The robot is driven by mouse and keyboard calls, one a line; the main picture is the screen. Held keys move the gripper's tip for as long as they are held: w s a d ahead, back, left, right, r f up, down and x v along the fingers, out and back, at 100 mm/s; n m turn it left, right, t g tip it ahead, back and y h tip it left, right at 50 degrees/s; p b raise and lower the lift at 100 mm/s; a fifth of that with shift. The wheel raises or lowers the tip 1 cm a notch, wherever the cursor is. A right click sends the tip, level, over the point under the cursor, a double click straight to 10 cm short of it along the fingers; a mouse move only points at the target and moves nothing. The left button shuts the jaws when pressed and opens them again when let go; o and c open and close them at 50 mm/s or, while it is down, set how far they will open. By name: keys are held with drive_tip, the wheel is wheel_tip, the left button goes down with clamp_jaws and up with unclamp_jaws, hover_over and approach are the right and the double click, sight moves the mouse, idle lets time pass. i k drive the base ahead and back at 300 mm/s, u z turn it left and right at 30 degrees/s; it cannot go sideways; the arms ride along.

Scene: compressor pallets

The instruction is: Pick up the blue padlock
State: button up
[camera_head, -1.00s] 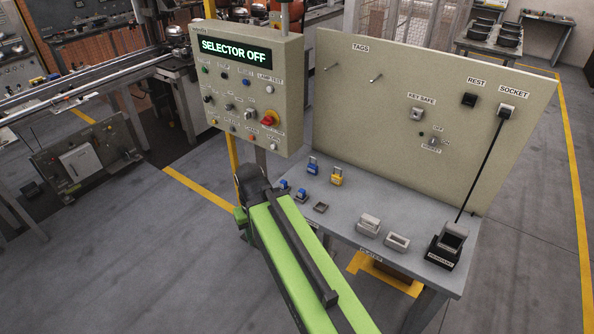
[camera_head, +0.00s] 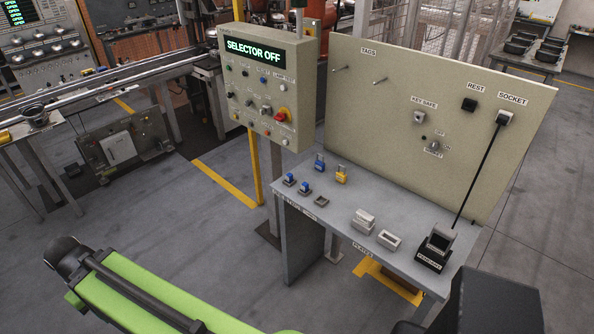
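My green arm crosses the lower left of the picture, apart from the bench and well to the left of the padlock. I cannot make out my gripper's fingers in this view.
A control box (camera_head: 270,90) reading SELECTOR OFF stands behind the bench's left end. An upright board (camera_head: 400,130) backs the bench. Pale trays (camera_head: 363,221) and a black charger stand (camera_head: 436,250) occupy its right part. Open floor lies left of the bench.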

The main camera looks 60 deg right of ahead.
sight(319, 166)
drive_tip(key=i, duration=3.8)
drive_tip(key=z, duration=1.5)
drive_tip(key=k, duration=0.1)
drive_tip(key=z, duration=1.9)
drive_tip(key=i, duration=1.5)
drive_tip(key=z, duration=0.05)
